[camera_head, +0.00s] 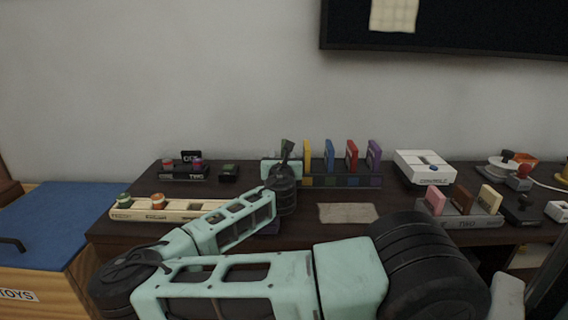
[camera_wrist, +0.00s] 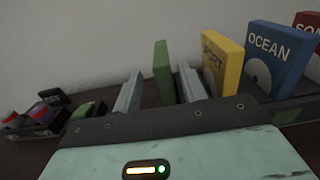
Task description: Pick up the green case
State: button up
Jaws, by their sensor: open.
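The green case (camera_wrist: 162,72) stands upright in the wrist view, its narrow edge towards me, left of the yellow case (camera_wrist: 221,62). My gripper (camera_wrist: 160,69) is open, with one finger on each side of the green case as seen in the wrist view. I cannot tell whether the fingertips reach past its near edge or touch it. In the head view my gripper (camera_head: 287,150) is at the left end of the case rack and mostly hides the green case.
A blue case (camera_wrist: 277,58) and a red case (camera_head: 352,156) stand right of the yellow one in the dark rack (camera_head: 345,181). A purple case (camera_head: 374,155) ends the row. A small dark block (camera_head: 228,173) sits left. A wooden tray (camera_head: 185,212) lies in front.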

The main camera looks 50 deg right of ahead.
jog(key=shift+x, duration=2.65)
jog(key=shift+s+d+f, duration=0.1)
jog(key=shift+s, duration=0.1)
grip_shut()
